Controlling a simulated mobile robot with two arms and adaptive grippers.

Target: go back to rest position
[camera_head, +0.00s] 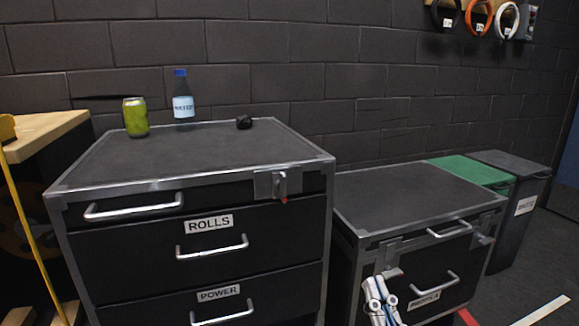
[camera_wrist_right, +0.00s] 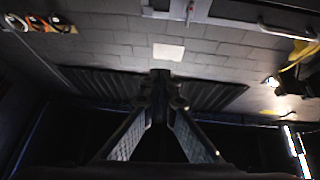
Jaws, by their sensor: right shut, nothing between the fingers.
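My right gripper (camera_head: 380,292) shows at the bottom edge of the head view, in front of the lower cabinet on the right. In the right wrist view its two fingers (camera_wrist_right: 161,84) come together at their tips, with nothing between them. My left gripper is in neither view.
A taller drawer cabinet (camera_head: 120,167) carries a green can (camera_head: 135,117), a blue-capped bottle (camera_head: 183,98) and a small black object (camera_head: 244,122). A lower cabinet (camera_head: 400,193) stands to its right, then bins (camera_head: 519,205). Floor at right looks open.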

